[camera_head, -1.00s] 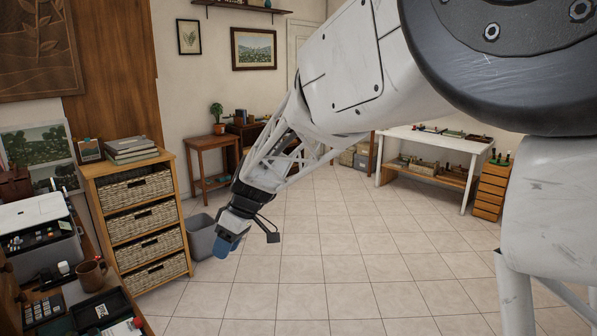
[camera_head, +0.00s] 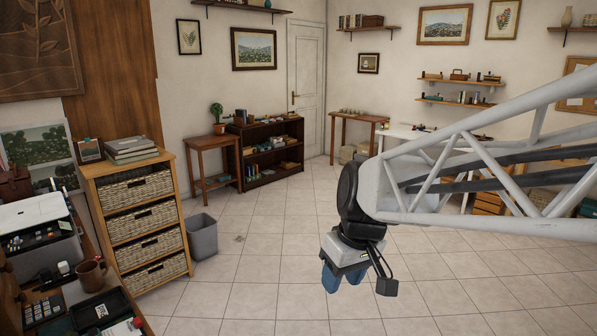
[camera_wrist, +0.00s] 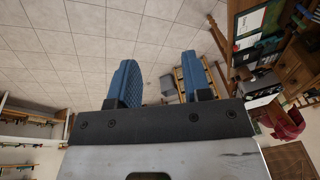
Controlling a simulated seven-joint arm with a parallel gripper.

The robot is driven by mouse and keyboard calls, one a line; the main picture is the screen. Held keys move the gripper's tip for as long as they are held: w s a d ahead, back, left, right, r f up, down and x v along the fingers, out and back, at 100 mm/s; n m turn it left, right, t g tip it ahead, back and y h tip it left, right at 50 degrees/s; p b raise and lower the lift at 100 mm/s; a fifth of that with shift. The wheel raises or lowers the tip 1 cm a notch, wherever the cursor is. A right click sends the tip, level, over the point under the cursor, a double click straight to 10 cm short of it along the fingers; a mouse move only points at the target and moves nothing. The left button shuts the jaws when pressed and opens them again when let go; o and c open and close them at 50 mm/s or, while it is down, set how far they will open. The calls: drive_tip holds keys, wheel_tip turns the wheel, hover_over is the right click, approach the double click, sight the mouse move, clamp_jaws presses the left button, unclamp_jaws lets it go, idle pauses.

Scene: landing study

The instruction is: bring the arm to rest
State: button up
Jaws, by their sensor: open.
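My gripper (camera_head: 343,276) hangs over the open tiled floor in the head view, right of the grey bin, with its blue fingers pointing down. In the wrist view its two blue fingers (camera_wrist: 158,85) stand apart with nothing between them, so it is open and empty. My white lattice arm reaches in from the right edge of the head view.
A grey bin (camera_head: 202,237) stands beside a wicker-drawer cabinet (camera_head: 128,180) at left. A desk with a printer (camera_head: 38,235) and a brown mug (camera_head: 91,276) is at front left. A dark bookshelf (camera_head: 268,152) stands at the back.

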drive_tip(key=s+d+f+m+t+h, duration=0.1)
drive_tip(key=s+d+f+m+h, duration=0.1)
drive_tip(key=s+d+m, duration=0.4)
drive_tip(key=s+d, duration=0.4)
drive_tip(key=s, duration=0.4)
drive_tip(key=shift+d+f+t, duration=0.3)
drive_tip(key=shift+f, duration=0.1)
drive_tip(key=shift+c, duration=0.3)
idle(1.0)
